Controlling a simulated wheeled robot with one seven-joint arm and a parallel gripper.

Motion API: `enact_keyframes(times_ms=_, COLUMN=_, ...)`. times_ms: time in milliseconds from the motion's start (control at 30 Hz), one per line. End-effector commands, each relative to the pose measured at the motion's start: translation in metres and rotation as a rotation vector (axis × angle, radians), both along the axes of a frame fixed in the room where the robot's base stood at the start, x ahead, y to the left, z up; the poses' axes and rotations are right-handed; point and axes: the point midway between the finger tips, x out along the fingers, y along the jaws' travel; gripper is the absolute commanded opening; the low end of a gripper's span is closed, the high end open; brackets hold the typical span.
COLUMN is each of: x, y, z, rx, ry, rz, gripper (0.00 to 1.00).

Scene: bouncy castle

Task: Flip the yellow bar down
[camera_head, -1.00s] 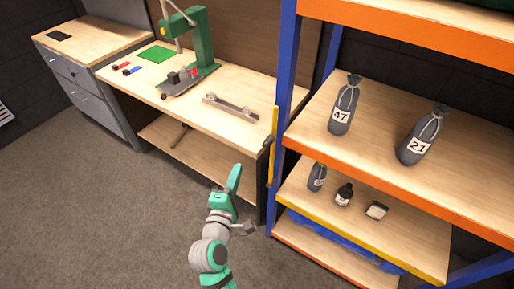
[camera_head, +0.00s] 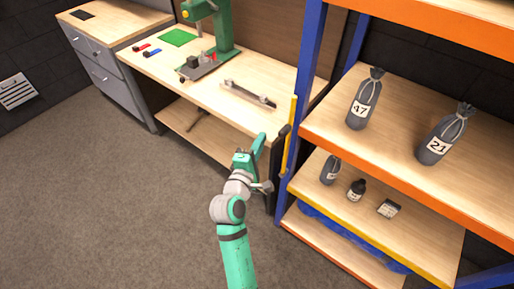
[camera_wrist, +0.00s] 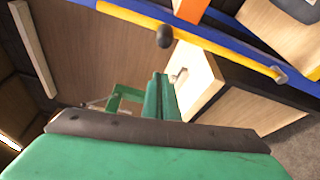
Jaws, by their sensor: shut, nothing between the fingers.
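The yellow bar (camera_head: 291,140) stands upright along the blue front post of the shelf rack, with a dark knob (camera_head: 284,131) beside it. In the wrist view the yellow bar (camera_wrist: 222,50) runs slantwise across the top right, next to the blue post, and the knob (camera_wrist: 165,36) hangs in front of it. My gripper (camera_head: 259,142) is just left of the bar, at about the knob's height. In the wrist view its green fingers (camera_wrist: 159,84) are together and empty, pointing up towards the knob. A gap shows between fingertips and knob.
The wooden workbench (camera_head: 215,105) with a green press (camera_head: 215,30) is behind my gripper. The shelf rack on the right holds grey bags (camera_head: 362,100) and small bottles (camera_head: 356,190). The middle shelf's edge (camera_head: 350,228) is also yellow. Grey floor (camera_head: 110,210) is open at the left.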

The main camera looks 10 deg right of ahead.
Motion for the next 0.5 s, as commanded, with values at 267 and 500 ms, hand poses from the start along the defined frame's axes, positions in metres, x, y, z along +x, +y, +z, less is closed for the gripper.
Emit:
enact_keyframes(times_ms=267, x=0.039, y=-0.018, z=-0.002, rx=0.000, ry=0.001, rz=0.009, gripper=0.00)
enact_keyframes(times_ms=500, x=0.012, y=-0.039, z=0.003, rx=0.000, ry=0.000, rz=0.002, gripper=0.00)
